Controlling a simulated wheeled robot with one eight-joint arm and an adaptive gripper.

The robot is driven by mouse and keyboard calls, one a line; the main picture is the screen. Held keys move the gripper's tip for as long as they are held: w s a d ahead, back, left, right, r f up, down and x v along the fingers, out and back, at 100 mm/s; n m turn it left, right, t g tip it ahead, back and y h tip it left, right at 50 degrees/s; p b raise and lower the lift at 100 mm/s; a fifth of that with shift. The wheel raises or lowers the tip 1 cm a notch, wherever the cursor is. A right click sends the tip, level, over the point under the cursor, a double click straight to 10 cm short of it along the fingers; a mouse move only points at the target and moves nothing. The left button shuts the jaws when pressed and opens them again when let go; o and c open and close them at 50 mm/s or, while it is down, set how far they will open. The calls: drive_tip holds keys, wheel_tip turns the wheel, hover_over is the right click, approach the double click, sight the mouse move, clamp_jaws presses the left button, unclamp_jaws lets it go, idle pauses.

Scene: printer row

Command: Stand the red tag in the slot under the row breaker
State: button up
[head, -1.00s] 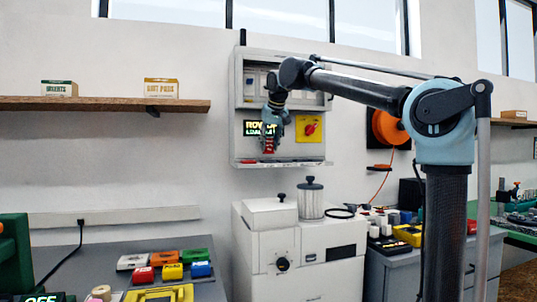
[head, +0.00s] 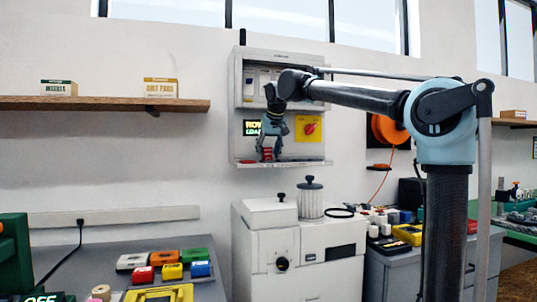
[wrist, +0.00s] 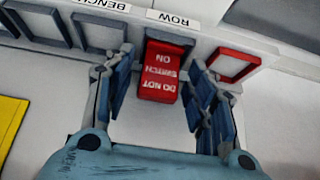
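The red tag (wrist: 163,75) reads DO NOT SWITCH ON, upside down in the wrist view. It stands at the ledge by the ROW label (wrist: 174,18), apparently seated in the slot there; its lower end is hard to see. My gripper (wrist: 163,83) is open, with one finger on each side of the tag and a visible gap to both. In the head view my gripper (head: 268,154) is at the bottom of the breaker panel (head: 286,58), around the small red tag (head: 267,154).
Along the ledge are empty grey slot frames (wrist: 97,34) and a red-rimmed frame (wrist: 234,66). A yellow plate with a red knob (head: 309,128) is right of my gripper. The white machine (head: 262,243) with a lidded jar (head: 311,201) stands below the panel.

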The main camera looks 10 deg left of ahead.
drive_tip(key=v, duration=1.2)
drive_tip(key=shift+r, duration=0.15)
idle(0.3)
